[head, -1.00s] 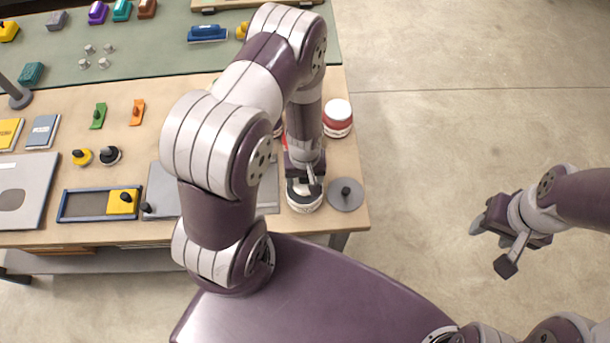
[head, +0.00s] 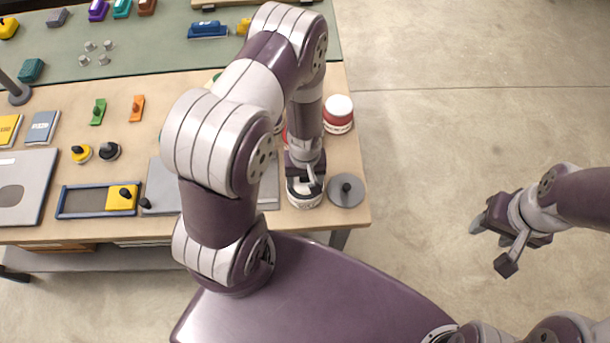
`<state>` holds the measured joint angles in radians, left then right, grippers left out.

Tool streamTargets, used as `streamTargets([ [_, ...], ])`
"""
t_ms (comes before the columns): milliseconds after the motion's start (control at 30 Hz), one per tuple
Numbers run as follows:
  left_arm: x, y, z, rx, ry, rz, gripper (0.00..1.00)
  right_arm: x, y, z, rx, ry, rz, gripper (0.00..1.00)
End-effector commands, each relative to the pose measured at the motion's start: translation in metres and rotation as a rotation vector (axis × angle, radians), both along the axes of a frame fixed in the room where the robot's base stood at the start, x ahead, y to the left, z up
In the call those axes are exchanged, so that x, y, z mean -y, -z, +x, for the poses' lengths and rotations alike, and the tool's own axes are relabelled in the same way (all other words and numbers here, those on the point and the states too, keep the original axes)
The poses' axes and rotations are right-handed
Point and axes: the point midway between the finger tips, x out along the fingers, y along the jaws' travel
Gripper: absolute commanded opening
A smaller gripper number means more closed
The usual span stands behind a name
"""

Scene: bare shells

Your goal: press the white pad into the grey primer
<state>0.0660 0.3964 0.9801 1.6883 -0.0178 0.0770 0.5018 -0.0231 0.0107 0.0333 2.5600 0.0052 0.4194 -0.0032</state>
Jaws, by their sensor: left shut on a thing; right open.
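My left gripper (head: 311,187) is shut, pointing down at an open, pale round tin (head: 304,202) near the table's front right edge. The thing in its fingers, taken to be the white pad, is hidden by the fingers and wrist. I cannot tell whether it touches the primer, as the tin's inside is mostly covered. A grey round lid with a dark knob (head: 346,191) lies just right of the tin. My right gripper (head: 490,244) is open and empty, over the floor right of the table.
A red tin with a white top (head: 338,113) stands behind the lid. A blue-rimmed tray (head: 75,214) holds a yellow block. Black and yellow knobbed pieces (head: 109,151) stand behind it. My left arm hides the table's middle. The floor at right is clear.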

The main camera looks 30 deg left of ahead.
Motion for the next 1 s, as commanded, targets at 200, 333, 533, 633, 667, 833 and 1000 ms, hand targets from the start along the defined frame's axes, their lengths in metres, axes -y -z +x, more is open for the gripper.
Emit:
streamTargets([
  [200, -0.0001, 0.0033, 0.0001, 0.000, 0.000, 0.000, 0.42, 0.0000, 0.0027, 0.0000, 0.000, 0.000, 0.000, 0.49],
  [333, 0.0000, 0.0048, 0.0001, 0.000, 0.000, 0.000, 0.42, 0.0000, 0.0040, 0.0001, 0.000, 0.000, 0.000, 0.49],
  [533, 0.0000, 0.0073, 0.0001, 0.000, 0.000, 0.000, 0.42, 0.0000, 0.0059, 0.0000, 0.000, 0.000, 0.000, 0.49],
  [633, 0.0000, 0.0070, 0.0002, 0.000, 0.000, 0.000, 0.42, 0.0000, 0.0055, 0.0001, 0.000, 0.000, 0.000, 0.49],
  [667, 0.0000, 0.0070, 0.0002, 0.000, 0.000, 0.000, 0.42, 0.0000, 0.0055, 0.0001, 0.000, 0.000, 0.000, 0.49],
  [833, -0.0001, 0.0071, 0.0001, 0.000, 0.000, 0.000, 0.42, 0.0000, 0.0056, 0.0001, 0.000, 0.000, 0.000, 0.49],
  [1000, 0.0000, 0.0082, -0.0002, 0.000, 0.000, 0.000, 0.42, 0.0000, 0.0057, 0.0001, 0.000, 0.000, 0.000, 0.49],
])
